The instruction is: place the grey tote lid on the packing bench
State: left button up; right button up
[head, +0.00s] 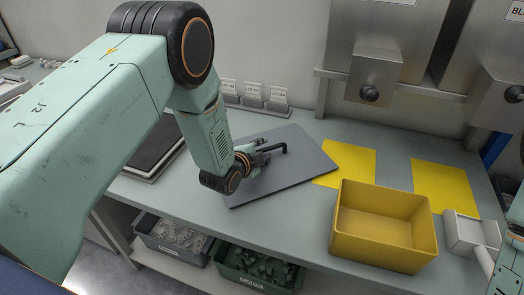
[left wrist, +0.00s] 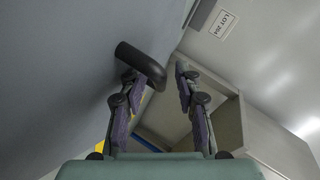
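The grey tote lid (head: 282,174) is a flat dark grey panel that appears to lie on the packing bench (head: 290,228), partly over a yellow mat. It carries a bent black handle (head: 276,149). My left gripper (head: 258,155) is low over the lid beside the handle. In the left wrist view, its two fingers (left wrist: 158,72) stand apart, with the bent end of the handle (left wrist: 140,62) close to the left fingertip and a gap to the other finger. The lid fills the left of that view (left wrist: 60,70). Of my right arm only a sliver shows at the right edge; its fingers are not visible.
A yellow bin (head: 385,225) stands to the right of the lid, by two yellow mats (head: 445,185). A white scoop-like item (head: 468,232) is farther right. Bins of parts (head: 255,268) sit under the bench. Lot-labelled holders (head: 252,102) stand behind; metal hoppers hang above.

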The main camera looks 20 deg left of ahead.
pick_arm(q)
jog(key=shift+s, duration=0.1)
jog(key=shift+s+a, duration=0.15)
jog(key=shift+s, duration=0.1)
jog(key=p+v, duration=0.2)
jog(key=v, duration=0.9)
jog(key=shift+r, duration=0.1)
jog(key=shift+s, duration=0.2)
jog(key=shift+s, duration=0.1)
